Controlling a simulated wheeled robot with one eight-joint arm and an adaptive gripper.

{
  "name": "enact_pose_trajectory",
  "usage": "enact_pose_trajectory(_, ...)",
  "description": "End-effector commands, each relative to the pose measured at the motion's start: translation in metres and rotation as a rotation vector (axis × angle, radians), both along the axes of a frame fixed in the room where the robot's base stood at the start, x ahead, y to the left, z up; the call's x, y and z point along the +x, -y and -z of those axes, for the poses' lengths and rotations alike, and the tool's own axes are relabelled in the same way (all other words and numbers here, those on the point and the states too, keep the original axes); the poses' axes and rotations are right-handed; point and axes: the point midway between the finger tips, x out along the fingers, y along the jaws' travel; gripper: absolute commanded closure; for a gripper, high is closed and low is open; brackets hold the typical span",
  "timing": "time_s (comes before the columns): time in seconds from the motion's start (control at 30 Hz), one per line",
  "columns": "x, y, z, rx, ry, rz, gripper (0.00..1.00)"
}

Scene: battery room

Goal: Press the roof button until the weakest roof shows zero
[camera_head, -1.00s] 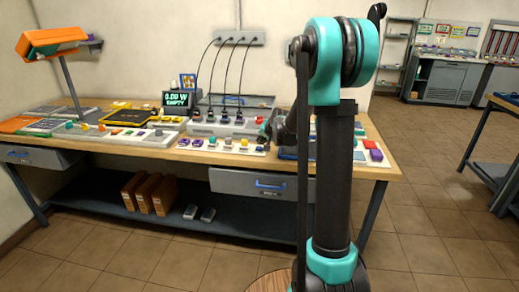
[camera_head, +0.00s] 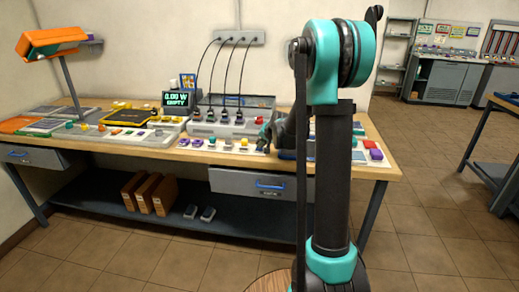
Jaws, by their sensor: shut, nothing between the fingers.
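A low pale panel (camera_head: 222,146) with a row of coloured buttons and knobs lies along the front of the workbench. Which one is the roof button cannot be told at this size. My gripper (camera_head: 265,141) is shut and empty, pointing down at the right end of this panel, close to its last buttons. Whether it touches one cannot be told. Part of the gripper and wrist is hidden behind my arm. A small dark display (camera_head: 177,99) at the back of the bench reads "0.00 W" and "EMPTY". No roof figures are legible.
A grey unit (camera_head: 225,127) with several black plugs and a red knob stands behind the panel, its cords running to a wall socket strip (camera_head: 238,38). An orange lamp (camera_head: 50,42) stands at left. More small devices fill the bench. Open floor lies at right.

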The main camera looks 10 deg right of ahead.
Motion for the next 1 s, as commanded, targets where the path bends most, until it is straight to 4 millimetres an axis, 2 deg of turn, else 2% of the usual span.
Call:
enact_pose_trajectory(0.6, 0.000, 0.000, 0.003, 0.000, 0.000, 0.000, 1.00)
enact_pose_trajectory(1.0, 0.000, 0.000, -0.012, 0.000, 0.000, 0.000, 1.00)
